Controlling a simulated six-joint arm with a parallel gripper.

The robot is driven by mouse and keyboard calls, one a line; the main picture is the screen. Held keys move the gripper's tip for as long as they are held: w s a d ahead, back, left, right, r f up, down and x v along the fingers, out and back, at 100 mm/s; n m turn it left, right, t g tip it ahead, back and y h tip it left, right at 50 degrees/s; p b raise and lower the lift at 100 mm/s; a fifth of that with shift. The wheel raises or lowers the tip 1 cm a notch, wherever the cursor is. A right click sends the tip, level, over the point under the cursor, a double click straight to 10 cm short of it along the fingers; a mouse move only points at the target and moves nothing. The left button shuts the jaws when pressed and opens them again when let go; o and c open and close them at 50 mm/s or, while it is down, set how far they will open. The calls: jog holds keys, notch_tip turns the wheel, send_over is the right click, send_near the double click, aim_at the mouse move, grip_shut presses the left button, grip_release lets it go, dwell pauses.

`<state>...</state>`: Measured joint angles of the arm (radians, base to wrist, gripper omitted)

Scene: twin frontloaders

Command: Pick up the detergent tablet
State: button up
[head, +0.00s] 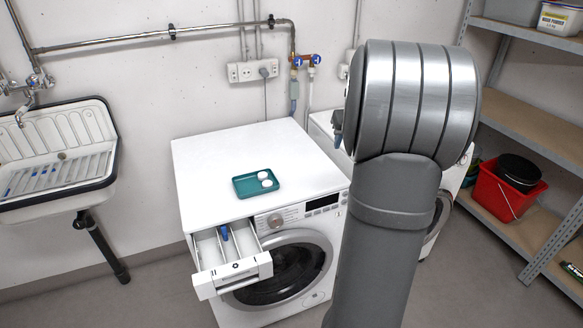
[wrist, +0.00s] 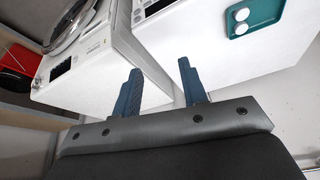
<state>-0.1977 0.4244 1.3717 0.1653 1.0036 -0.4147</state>
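Two round white detergent tablets (head: 264,179) sit in a small teal tray (head: 243,187) on top of the left washing machine. The tray also shows at the top right of the wrist view (wrist: 238,29), with both tablets (wrist: 263,13) at its edge. My gripper (wrist: 159,80) shows in the wrist view with its two blue-grey fingers apart and nothing between them. It is well away from the tray.
The left washing machine (head: 215,150) has its detergent drawer (head: 235,270) pulled out. A second machine (head: 322,122) stands to the right, partly behind my arm. A sink (head: 62,155) hangs at left. Shelving (head: 540,125) with a red bucket (head: 505,190) stands at right.

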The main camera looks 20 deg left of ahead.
jog(key=a+f+n+g, duration=0.15)
jog(key=a+n, duration=0.25)
jog(key=a, duration=0.8)
jog(key=n+g+h, duration=0.1)
jog(key=n, duration=0.2)
send_near(267, 187)
jog(key=f, duration=0.6)
jog(key=shift+w+a+f, duration=0.3)
jog(key=shift+w+a, duration=0.1)
jog(key=c, duration=0.6)
